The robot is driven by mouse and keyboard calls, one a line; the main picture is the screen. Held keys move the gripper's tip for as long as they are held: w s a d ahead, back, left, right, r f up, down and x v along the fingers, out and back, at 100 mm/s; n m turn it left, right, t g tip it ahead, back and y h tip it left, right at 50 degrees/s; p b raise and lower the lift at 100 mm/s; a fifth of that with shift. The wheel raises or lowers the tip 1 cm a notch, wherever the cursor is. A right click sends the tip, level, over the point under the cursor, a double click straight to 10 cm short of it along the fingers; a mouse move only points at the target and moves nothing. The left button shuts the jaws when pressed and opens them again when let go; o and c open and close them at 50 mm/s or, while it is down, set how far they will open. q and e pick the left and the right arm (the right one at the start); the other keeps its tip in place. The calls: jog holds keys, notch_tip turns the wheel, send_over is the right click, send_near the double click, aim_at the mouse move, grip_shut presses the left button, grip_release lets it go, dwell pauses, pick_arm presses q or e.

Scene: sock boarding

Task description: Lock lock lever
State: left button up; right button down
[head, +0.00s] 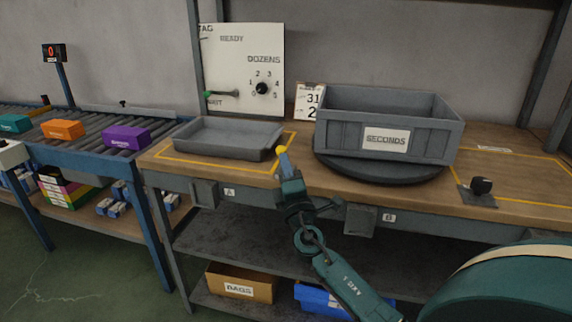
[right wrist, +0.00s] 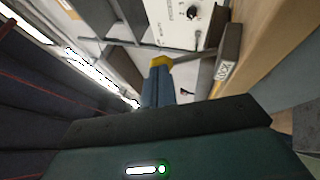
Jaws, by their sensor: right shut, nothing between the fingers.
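A green-tipped lever (head: 222,94) lies about level on the white board (head: 243,65). My right gripper (head: 282,150) is shut and empty, its yellow tips pointing up beside the right end of the grey tray (head: 225,137). Its tips (right wrist: 161,62) also show in the right wrist view. My left gripper is not in view.
A grey bin (head: 385,118) labelled SECONDS sits on the turntable, right of my gripper. A roller conveyor (head: 90,143) with coloured boxes is at the left. Under the bench are a shelf and bins, one labelled BAGS (head: 240,283). The bench's right end looks mostly clear.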

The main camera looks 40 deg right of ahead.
jog(key=r+p, duration=0.1)
jog(key=p, duration=0.1)
jog(key=r+m+g+p, duration=0.1)
jog(key=p, duration=0.2)
jog(key=shift+w+d+p, duration=0.2)
jog(key=shift+d+p, duration=0.1)
jog(key=w+d+g+p, duration=0.1)
jog(key=p, duration=0.4)
jog(key=d+r+m+g+p, duration=0.1)
jog(key=g+p, duration=0.1)
jog(key=p, duration=0.3)
jog(key=w+d+r+m+g+y+p, duration=0.1)
jog(key=p, duration=0.3)
jog(key=shift+w+g+p, duration=0.3)
jog(key=shift+w+p, duration=0.05)
jog(key=shift+p, duration=0.05)
jog(key=shift+w+d+f, duration=0.1)
jog(key=shift+w+d, duration=0.35)
jog(key=shift+d, duration=0.05)
jog(key=shift+w+d+b, duration=0.5)
jog(key=shift+w+d, duration=0.1)
jog(key=shift+d, duration=0.2)
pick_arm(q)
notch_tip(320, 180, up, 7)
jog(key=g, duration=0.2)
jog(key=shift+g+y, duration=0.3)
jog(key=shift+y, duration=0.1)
pick_arm(e)
jog(key=shift+d, duration=0.1)
